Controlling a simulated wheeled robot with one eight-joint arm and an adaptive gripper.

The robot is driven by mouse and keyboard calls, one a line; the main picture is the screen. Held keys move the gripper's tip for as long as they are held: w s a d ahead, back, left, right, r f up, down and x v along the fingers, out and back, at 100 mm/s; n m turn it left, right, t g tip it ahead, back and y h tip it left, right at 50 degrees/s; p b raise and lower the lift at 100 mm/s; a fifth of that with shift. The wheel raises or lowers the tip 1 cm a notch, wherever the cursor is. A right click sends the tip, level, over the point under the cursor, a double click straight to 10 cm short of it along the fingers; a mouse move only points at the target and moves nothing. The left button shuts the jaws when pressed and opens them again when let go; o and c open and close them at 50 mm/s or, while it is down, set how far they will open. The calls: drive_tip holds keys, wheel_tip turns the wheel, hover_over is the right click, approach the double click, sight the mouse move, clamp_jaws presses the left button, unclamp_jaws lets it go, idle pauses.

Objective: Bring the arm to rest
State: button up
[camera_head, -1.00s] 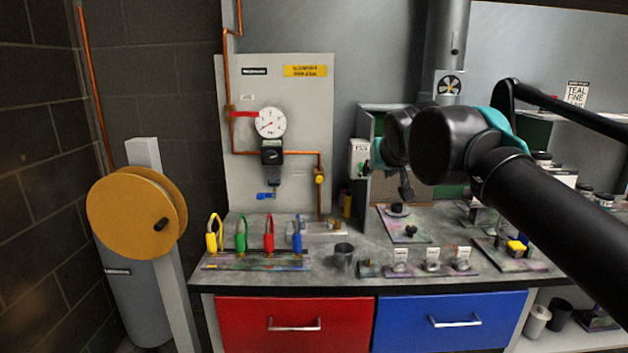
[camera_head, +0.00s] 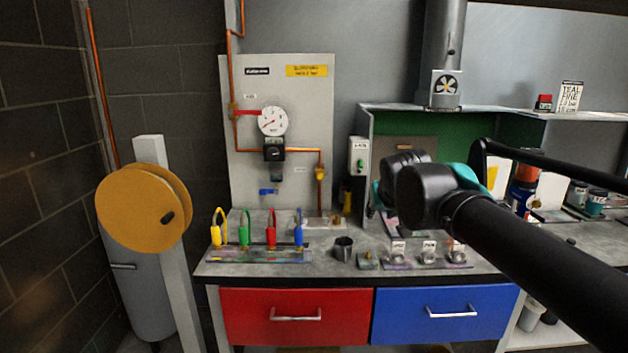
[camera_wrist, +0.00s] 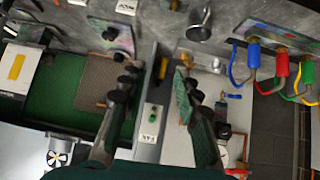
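My arm (camera_head: 520,235) reaches in from the right in the head view, its black wrist joint (camera_head: 425,197) in front of the spray booth. The gripper's fingers are hidden there behind the arm. In the wrist view my gripper (camera_wrist: 157,80) shows two dark fingers spread well apart, with nothing held between them. The fan switch box (camera_wrist: 150,125) shows in the gap beyond the fingers, and I cannot tell its distance. It also shows in the head view (camera_head: 359,156), left of the wrist.
The booth (camera_head: 440,133) stands behind my arm. A pressure gauge (camera_head: 272,121) is on the back panel. Red (camera_head: 290,327) and blue (camera_head: 440,328) drawers are shut.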

drive_tip(key=s+f+g, duration=0.1)
drive_tip(key=s+f, duration=0.3)
drive_tip(key=f, duration=0.5)
drive_tip(key=s+d+f+g, duration=0.1)
drive_tip(key=s+f, duration=0.3)
drive_tip(key=f, duration=0.5)
drive_tip(key=s+d+f+g, duration=0.1)
drive_tip(key=s+f+g, duration=0.2)
drive_tip(key=f, duration=0.6)
drive_tip(key=shift+s+d+f, duration=0.15)
drive_tip(key=shift+s+f, duration=0.2)
drive_tip(key=shift+s, duration=0.35)
